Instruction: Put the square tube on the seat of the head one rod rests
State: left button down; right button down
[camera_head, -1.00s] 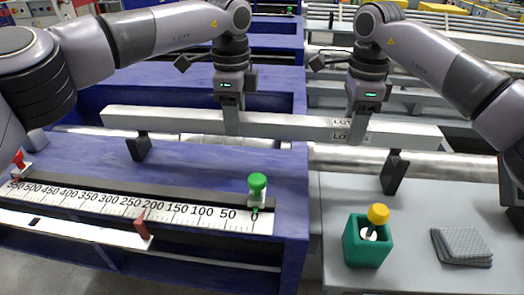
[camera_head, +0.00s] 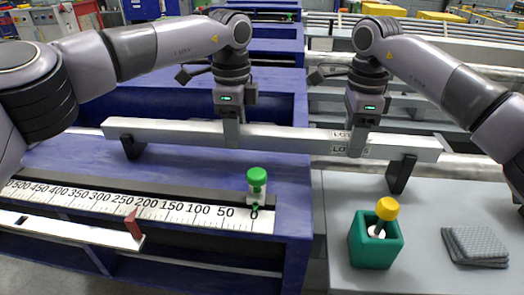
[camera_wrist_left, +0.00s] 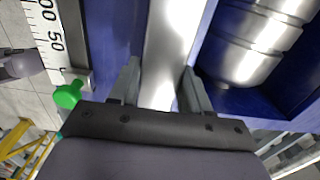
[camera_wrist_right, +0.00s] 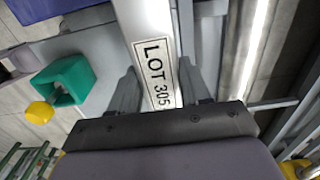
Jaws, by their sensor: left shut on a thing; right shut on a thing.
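The square tube (camera_head: 285,137) is a long light-grey bar lying level across the head view, with a LOT label near its right part. My left gripper (camera_head: 231,137) is shut on it left of the label. My right gripper (camera_head: 357,146) is shut on it at the label, which reads LOT 305 in the right wrist view. Two black rod rests show below the tube: one (camera_head: 132,150) near its left end on the blue table, one (camera_head: 400,178) near its right end by the grey top. The tube hides their upper parts, so I cannot tell whether it touches their seats.
A white scale (camera_head: 150,207) with a red pointer (camera_head: 134,225) and a green-capped stop (camera_head: 257,180) lies in front of the tube. A teal box (camera_head: 375,248) holding a yellow-topped thing and a grey cloth stack (camera_head: 475,245) stand on the right.

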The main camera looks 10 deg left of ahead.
pick_arm(q)
jog(key=c, duration=0.5)
grip_release()
pick_arm(e)
jog(key=c, duration=0.5)
grip_release()
pick_arm(q)
notch_tip(320, 180, up, 12)
pick_arm(e)
notch_tip(320, 180, up, 12)
